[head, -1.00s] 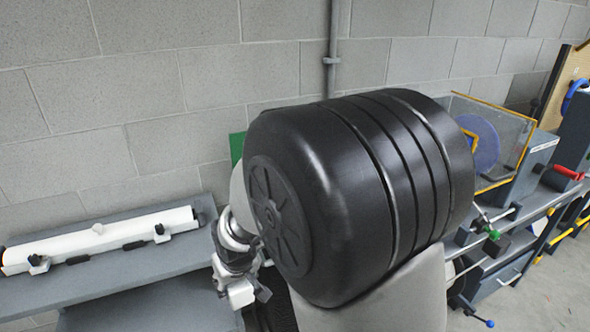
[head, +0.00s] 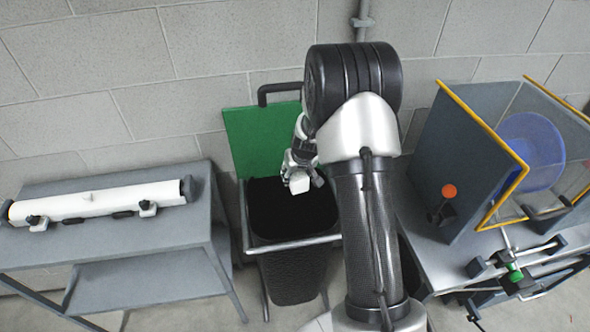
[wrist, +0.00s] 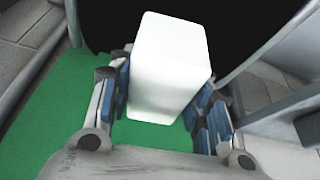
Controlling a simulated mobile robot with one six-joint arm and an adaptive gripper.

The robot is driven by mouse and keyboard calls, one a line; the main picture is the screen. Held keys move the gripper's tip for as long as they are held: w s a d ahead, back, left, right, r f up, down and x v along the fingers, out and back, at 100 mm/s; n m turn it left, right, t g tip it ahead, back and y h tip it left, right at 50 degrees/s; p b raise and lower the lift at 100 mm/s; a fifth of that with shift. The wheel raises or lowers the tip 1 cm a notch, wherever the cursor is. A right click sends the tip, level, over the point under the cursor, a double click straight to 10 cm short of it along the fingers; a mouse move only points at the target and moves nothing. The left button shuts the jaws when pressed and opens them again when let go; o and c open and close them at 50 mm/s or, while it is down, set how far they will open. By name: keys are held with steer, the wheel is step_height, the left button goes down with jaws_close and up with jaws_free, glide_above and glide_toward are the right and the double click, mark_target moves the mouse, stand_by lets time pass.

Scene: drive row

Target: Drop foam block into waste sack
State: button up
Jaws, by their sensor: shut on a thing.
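The white foam block (wrist: 165,65) is held between the blue-padded fingers of my gripper (wrist: 160,98) in the wrist view. In the head view the foam block (head: 299,184) is small and pale below my gripper (head: 298,172). The waste sack (head: 290,212) is black and hangs open in a metal frame, with a green lid (head: 262,140) raised behind it. My gripper and the block are over the sack's mouth, towards its right side. The black sack interior also shows beyond the block in the wrist view. The inside of the sack is too dark to make out.
A grey bench with a white tube-shaped device (head: 100,200) stands to the left. On the right, a grey bench carries a yellow-edged guard, a blue disc (head: 530,150) and an orange-knobbed lever (head: 449,191). A block wall stands behind.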

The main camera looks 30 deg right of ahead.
step_height(320, 180, down, 5)
steer(key=b, duration=0.3)
steer(key=shift+f, duration=0.2)
steer(key=o, duration=1)
steer(key=shift+c, duration=0.2)
steer(key=v, duration=1.2)
steer(key=shift+w, duration=0.1)
